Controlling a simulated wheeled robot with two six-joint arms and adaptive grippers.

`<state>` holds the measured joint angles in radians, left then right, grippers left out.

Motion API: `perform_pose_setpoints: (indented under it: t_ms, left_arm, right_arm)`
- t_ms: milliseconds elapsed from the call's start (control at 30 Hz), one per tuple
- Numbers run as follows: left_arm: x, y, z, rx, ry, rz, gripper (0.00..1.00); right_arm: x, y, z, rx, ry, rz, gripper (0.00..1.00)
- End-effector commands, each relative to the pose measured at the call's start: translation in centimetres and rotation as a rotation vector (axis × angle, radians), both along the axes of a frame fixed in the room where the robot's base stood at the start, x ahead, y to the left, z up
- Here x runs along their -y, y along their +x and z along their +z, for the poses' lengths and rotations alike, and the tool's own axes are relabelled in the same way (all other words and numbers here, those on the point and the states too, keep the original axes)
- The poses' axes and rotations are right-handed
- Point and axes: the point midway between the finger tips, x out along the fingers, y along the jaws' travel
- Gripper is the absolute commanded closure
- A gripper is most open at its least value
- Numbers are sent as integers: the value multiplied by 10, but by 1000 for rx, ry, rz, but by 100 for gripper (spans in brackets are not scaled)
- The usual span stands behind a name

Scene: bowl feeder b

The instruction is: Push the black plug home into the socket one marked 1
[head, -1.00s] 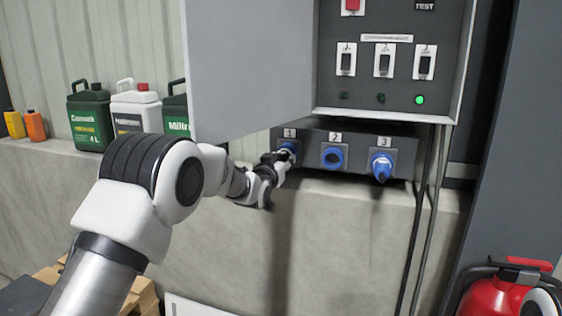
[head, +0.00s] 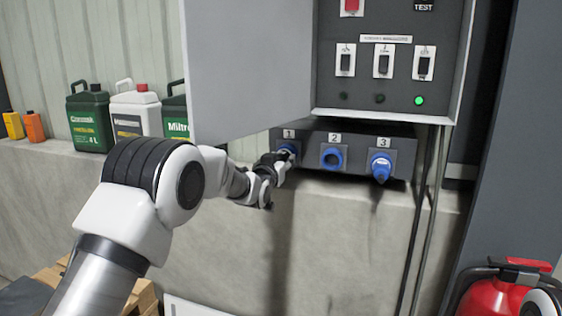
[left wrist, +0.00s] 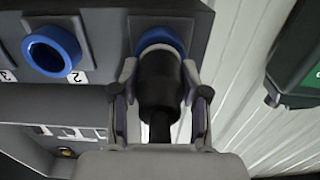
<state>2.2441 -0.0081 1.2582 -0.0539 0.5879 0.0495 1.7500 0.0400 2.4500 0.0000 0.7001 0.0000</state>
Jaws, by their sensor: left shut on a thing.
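The black plug (left wrist: 158,80) is between the fingers of my left gripper (left wrist: 160,102), which is shut on it. In the left wrist view its front end meets the blue ring of socket one (left wrist: 160,38), with a pale collar showing at the ring. I cannot tell how deep the plug sits. In the head view my left gripper (head: 283,162) is at socket one (head: 289,147), under the label 1, and hides most of the plug. My right gripper is not in view.
Socket two (head: 333,158) is open and empty. Socket three (head: 381,166) has a blue fitting in it. The grey cabinet door (head: 250,70) hangs open above my left arm. Jugs (head: 136,108) stand on the ledge at left. A red extinguisher (head: 490,298) is at lower right.

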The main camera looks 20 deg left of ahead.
Motion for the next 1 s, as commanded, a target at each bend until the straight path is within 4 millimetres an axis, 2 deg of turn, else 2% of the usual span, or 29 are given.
perform_pose_setpoints:
  t_ms: [1000]
  left_arm:
    - [0,6,0,1,0,0,100]
  right_arm:
    - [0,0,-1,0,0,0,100]
